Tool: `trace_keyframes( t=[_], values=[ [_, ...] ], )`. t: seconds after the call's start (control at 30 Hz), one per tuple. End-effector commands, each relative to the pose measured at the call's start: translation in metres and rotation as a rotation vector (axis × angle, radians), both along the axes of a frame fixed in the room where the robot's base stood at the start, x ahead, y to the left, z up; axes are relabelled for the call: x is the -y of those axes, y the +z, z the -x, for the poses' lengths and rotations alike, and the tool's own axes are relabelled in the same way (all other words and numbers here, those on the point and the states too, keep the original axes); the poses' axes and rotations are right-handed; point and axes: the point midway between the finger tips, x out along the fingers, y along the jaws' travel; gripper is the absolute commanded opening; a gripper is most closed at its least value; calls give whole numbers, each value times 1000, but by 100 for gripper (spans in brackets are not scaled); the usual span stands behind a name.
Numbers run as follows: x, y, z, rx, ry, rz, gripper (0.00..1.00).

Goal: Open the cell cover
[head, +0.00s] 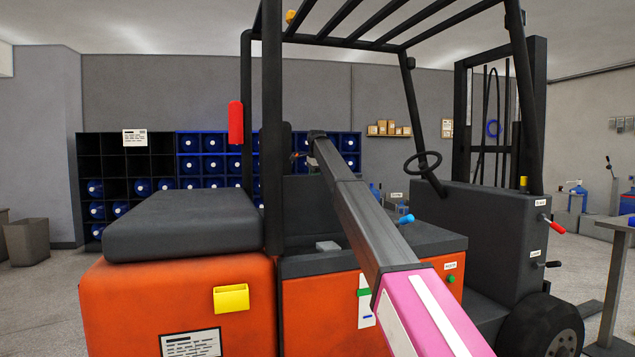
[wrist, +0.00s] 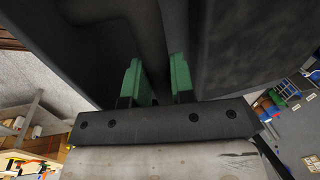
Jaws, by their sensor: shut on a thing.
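A thick dark grey slab, which looks like the cell cover (head: 180,228), lies on the orange rear body (head: 160,300) of a forklift in the head view. It appears down. A yellow pull (head: 231,298) sits on the orange side below it. My gripper (wrist: 158,80) shows in the wrist view with two green fingers a little apart, shut on a dark grey part (wrist: 155,35) between them. I cannot tell which part of the truck this is. In the head view my arm reaches up towards the cab post, and the fingers cannot be made out there.
A black cab post (head: 272,130) and overhead guard bars stand close to my arm. The steering wheel (head: 422,162), a blue-tipped lever (head: 405,219) and a red-tipped lever (head: 556,228) are to the right. Open floor shows at left.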

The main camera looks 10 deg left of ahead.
Motion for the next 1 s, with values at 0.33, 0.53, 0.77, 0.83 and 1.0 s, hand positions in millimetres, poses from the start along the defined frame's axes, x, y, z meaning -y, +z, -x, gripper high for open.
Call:
trace_keyframes(
  t=[0.33, 0.53, 0.77, 0.83, 1.0],
  values=[
    [-7, -2, -12, -3, 0, -1, 0],
    [-8, -2, -13, -2, 0, -1, 0],
    [-8, -1, -13, -1, 0, 0, 48],
    [-7, 0, -12, -1, 0, 0, 48],
    [-7, 1, -12, -1, 0, 0, 48]
  ],
)
